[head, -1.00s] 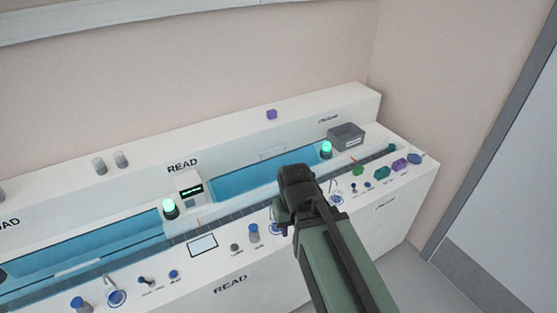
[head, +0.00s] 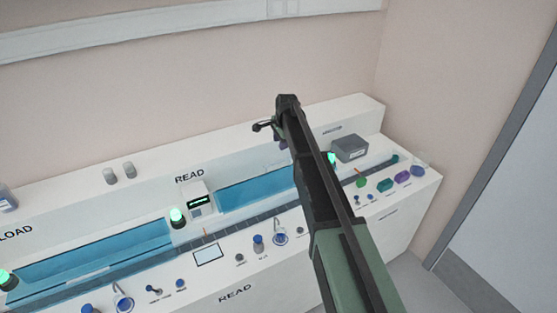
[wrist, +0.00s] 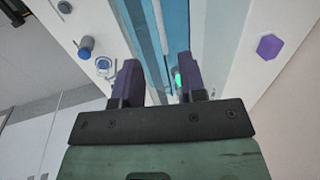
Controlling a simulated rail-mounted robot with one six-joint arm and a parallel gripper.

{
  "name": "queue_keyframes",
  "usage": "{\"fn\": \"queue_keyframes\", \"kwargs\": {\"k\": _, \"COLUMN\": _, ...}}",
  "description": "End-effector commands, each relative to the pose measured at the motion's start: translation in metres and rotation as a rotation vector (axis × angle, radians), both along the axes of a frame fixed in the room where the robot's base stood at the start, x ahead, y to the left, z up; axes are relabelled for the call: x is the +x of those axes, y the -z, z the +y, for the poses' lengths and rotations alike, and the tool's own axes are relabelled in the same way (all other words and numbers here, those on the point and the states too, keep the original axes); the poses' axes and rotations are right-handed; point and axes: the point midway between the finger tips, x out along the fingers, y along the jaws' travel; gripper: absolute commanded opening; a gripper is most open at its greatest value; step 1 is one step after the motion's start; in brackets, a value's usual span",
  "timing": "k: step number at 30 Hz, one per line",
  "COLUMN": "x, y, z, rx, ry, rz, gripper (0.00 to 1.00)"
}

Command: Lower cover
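A blue see-through cover panel (head: 245,193) lies along the channel of the right READ section in the head view. My arm hides its right part, and I cannot tell whether it is raised or lowered. A second blue panel (head: 95,262) lies along the left section. My gripper (head: 264,127) is above the bench's back ledge, apart from the cover. In the wrist view, the fingers of my gripper (wrist: 158,78) are spread with nothing between them. A blue strip (wrist: 175,35) of the channel shows beyond them.
A green lamp (head: 178,217) and small display (head: 198,202) stand between the sections. A grey box (head: 350,148) sits at the right end. Knobs and caps line the front edge. A purple cap (wrist: 268,47) is on the white ledge. The wall rises behind the bench.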

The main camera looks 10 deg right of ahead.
Motion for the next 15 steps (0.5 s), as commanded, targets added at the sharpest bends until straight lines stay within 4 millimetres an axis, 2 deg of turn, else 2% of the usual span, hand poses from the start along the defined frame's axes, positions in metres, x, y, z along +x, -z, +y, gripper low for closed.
{"fn": "queue_keyframes", "kwargs": {"k": 12, "x": 0.016, "y": 0.092, "z": 0.004, "rx": -0.001, "ry": -0.003, "rz": 0.001, "gripper": 0.38}}
{"fn": "queue_keyframes", "kwargs": {"k": 15, "x": 0.019, "y": 0.103, "z": 0.005, "rx": -0.001, "ry": -0.003, "rz": 0.001, "gripper": 0.38}}
